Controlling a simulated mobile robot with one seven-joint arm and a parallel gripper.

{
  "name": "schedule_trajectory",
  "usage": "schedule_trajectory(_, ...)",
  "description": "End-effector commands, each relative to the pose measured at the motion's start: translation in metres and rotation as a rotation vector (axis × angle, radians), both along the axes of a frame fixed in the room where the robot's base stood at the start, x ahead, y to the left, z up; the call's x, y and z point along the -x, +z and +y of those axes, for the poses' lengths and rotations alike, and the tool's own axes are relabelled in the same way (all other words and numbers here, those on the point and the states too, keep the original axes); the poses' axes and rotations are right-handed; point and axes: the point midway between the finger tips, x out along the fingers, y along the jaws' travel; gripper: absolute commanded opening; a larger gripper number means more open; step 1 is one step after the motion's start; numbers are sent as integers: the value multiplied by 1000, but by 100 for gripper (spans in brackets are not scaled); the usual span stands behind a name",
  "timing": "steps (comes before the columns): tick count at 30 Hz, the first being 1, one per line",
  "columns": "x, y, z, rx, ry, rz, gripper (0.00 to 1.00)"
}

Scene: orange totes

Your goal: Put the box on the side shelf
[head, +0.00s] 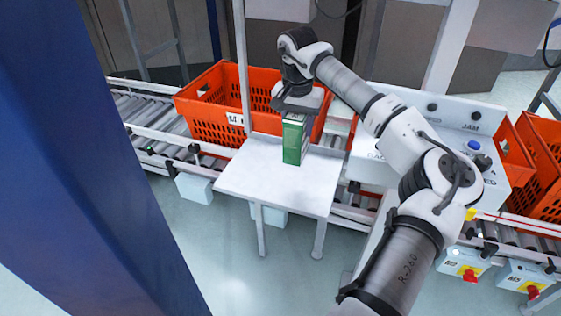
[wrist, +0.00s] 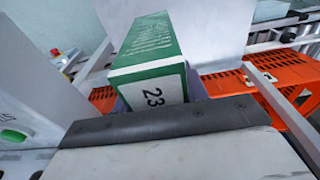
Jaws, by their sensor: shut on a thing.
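The box (head: 293,140) is green and white and stands upright at the right part of the white side shelf (head: 255,181). In the head view its bottom appears to be at the shelf surface; I cannot tell whether it rests there or hangs just above. My gripper (head: 294,112) is above the box, pointing down, and shut on its top. In the wrist view the box (wrist: 152,62) reaches away from my gripper, with a white end marked 23 nearest. The fingertips are largely hidden there. The shelf (wrist: 218,35) shows behind the box.
An orange tote (head: 207,117) stands on the roller conveyor (head: 150,113) behind the shelf. A thin white post (head: 241,60) rises at the shelf's back edge. A white control panel (head: 445,115) is to the right. A blue column (head: 80,160) fills the left. The shelf's front and left are clear.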

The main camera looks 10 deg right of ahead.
Motion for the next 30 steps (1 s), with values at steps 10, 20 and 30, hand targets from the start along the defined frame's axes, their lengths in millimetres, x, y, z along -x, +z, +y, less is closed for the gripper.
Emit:
schedule_trajectory(10,1,-55,0,-1,0,2,13)
schedule_trajectory(20,1,-90,1,-2,1,2,13)
schedule_trajectory(30,1,-99,0,1,1,-1,13)
